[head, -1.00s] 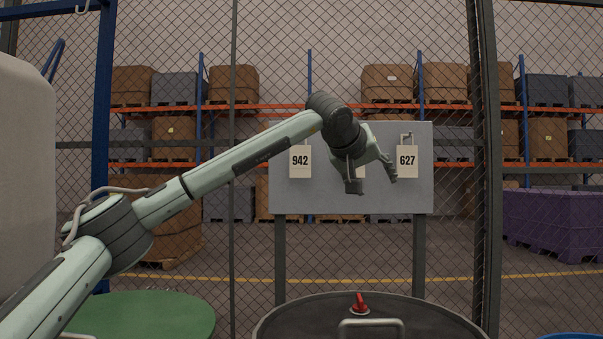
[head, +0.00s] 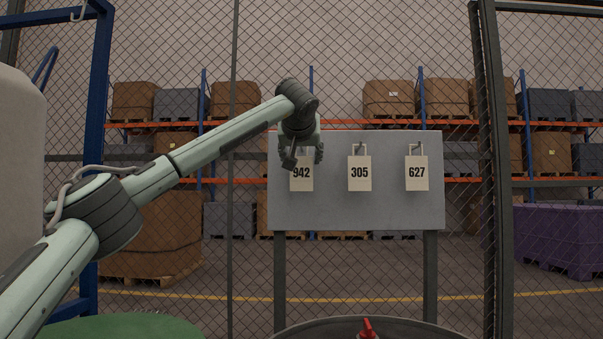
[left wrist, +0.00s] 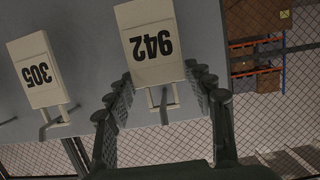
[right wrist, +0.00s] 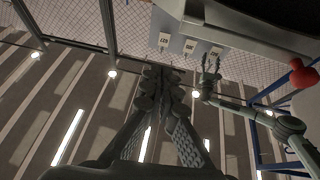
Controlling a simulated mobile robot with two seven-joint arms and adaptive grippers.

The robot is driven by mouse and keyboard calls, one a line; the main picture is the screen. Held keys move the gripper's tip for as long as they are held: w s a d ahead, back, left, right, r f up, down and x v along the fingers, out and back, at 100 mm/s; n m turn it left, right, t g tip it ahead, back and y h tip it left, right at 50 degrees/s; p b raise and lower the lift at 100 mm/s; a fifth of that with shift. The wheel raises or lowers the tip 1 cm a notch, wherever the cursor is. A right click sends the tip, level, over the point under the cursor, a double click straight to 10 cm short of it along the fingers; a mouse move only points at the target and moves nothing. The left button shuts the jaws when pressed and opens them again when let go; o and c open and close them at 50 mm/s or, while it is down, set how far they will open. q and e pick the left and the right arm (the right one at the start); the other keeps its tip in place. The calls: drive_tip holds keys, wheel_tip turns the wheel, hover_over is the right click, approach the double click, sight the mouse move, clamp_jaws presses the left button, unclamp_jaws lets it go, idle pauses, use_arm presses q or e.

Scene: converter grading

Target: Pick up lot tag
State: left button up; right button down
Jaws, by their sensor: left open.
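Three cream lot tags hang on a grey board (head: 330,210): tag 942 (head: 301,182) at left, tag 305 (head: 359,174) in the middle, tag 627 (head: 416,174) at right. My left gripper (head: 304,158) is open and empty in front of the top of tag 942, hiding its upper part in the head view. The left wrist view is upside down; tag 942 (left wrist: 153,48) and its hook lie between and beyond the open fingers (left wrist: 163,90), with tag 305 (left wrist: 37,72) to the left. My right gripper (right wrist: 160,82) has its fingertips together, with nothing seen between them.
A wire mesh fence with dark posts (head: 487,160) stands around the board. Below are a drum lid with a red handle (head: 367,328) and a green round top (head: 115,328). Pallet racks with boxes and a purple bin (head: 560,240) stand behind the fence.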

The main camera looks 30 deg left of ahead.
use_arm(q)
drive_tip(key=shift+w, duration=0.1)
drive_tip(key=shift+c, duration=0.2)
drive_tip(key=c, duration=0.6)
drive_tip(key=shift+r, duration=0.15)
